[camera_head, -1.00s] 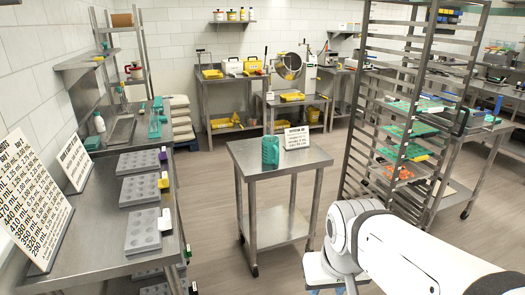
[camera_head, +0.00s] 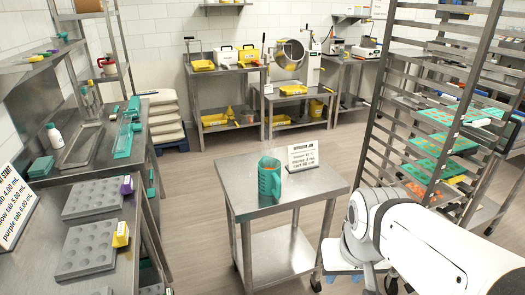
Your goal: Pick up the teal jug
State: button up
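The teal jug (camera_head: 270,180) stands upright on the top of a small steel cart (camera_head: 233,192) in the middle of the room. Its open top and a side with pale markings show. My white arm reaches in from the lower right and stays apart from the jug and the cart. My gripper is not visible in this view.
A white sign (camera_head: 304,156) stands behind the jug on the cart. A tall steel rack (camera_head: 388,95) with teal trays stands to the right. A steel bench (camera_head: 135,215) with grey moulds (camera_head: 88,247) runs along the left. Floor is clear between bench and cart.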

aim_at(269, 178)
jog(key=u, duration=0.45)
jog(key=i, duration=0.85)
jog(key=u, duration=0.7)
